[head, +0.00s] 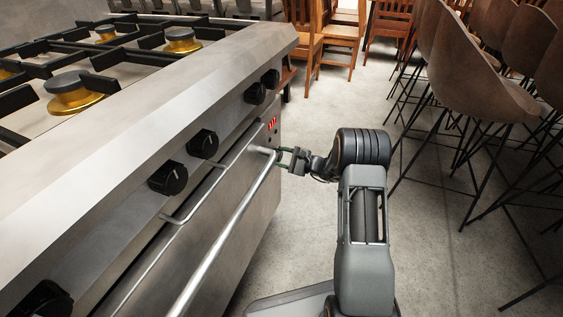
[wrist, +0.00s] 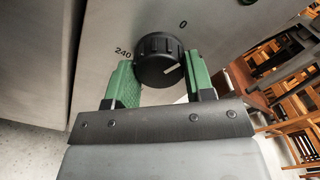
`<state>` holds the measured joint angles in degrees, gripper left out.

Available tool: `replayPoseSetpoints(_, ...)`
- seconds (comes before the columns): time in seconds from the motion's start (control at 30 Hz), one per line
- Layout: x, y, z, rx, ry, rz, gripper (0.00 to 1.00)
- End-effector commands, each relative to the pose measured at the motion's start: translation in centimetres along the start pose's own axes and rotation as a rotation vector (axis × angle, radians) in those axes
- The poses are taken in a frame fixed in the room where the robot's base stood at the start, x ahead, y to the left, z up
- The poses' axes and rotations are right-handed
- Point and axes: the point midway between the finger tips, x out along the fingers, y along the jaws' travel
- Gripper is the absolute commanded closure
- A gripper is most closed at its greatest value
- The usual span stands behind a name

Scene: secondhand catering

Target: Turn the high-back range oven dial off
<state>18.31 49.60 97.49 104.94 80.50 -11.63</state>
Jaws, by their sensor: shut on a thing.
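The oven dial (wrist: 160,55) is a black ribbed knob on the range's steel front, in the wrist view. The marks 240 and 0 are printed at its upper left and upper right. Its white line lies at the lower right of its face, not lined up with the 0. My gripper (wrist: 160,82) is shut on the dial, with one green finger on each side. In the head view my gripper (head: 284,159) is at the front of the high-back range (head: 120,130), by the far end of the handle bar; the dial cannot be made out there.
Several other black knobs (head: 168,178) line the range front. A long handle bar (head: 228,230) sticks out below them, close to my gripper. Bar stools (head: 470,75) stand at the right and wooden chairs (head: 340,40) at the back. The floor (head: 440,250) between is clear.

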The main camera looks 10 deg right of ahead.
Motion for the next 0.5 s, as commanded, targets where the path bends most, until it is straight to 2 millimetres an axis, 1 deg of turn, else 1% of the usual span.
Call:
replayPoseSetpoints(0.03, -0.10, -0.12, -0.28, -0.039, 0.004, -0.007, 0.75)
replayPoseSetpoints(0.2, -0.12, -0.23, -0.19, -0.151, 0.005, -0.007, 0.75)
replayPoseSetpoints(0.5, -0.14, -0.38, -0.09, -0.273, 0.006, -0.008, 0.75)
